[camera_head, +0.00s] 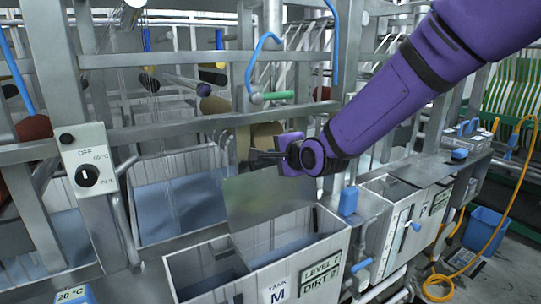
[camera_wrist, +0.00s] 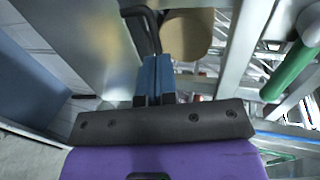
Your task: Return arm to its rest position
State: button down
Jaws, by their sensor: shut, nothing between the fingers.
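My purple arm reaches in from the upper right in the head view. Its gripper (camera_head: 262,157) points left, above the metal plate (camera_head: 268,200) at tank M (camera_head: 277,288). In the wrist view my gripper (camera_wrist: 154,78) shows its two blue fingers pressed together with nothing between them. A black bent bar (camera_wrist: 146,28) lies just past the fingertips in that view; I cannot tell whether they touch it. A tan roller (camera_wrist: 188,34) is beyond and to the right of the tips.
Metal frame posts and rails surround the gripper. A dial panel (camera_head: 87,171) is on the left post. A green-handled valve (camera_head: 280,96) with a blue hose is above the gripper. At the right are a blue bin (camera_head: 482,232), a yellow hose (camera_head: 513,190) and some open floor.

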jog(key=s+d+r+n+g+h, duration=0.1)
jog(key=s+d+r+n+h, duration=0.2)
jog(key=s+d, duration=0.6)
jog(key=s+d+r+n+g+h, duration=0.1)
jog(key=s+d+r+n+h, duration=0.3)
jog(key=d, duration=0.8)
jog(key=s+d+n+g, duration=0.1)
jog(key=s+d, duration=0.3)
jog(key=s, duration=0.3)
jog(key=s+d+n+g, duration=0.1)
jog(key=s+d+g, duration=0.1)
jog(key=s, duration=0.5)
jog(key=s+d+n+g+h, duration=0.1)
jog(key=s+d+n, duration=0.1)
jog(key=s+d, duration=0.3)
jog(key=shift+s+d+f+g, duration=0.35)
jog(key=shift+s+f+g, duration=0.1)
jog(key=shift+s, duration=0.6)
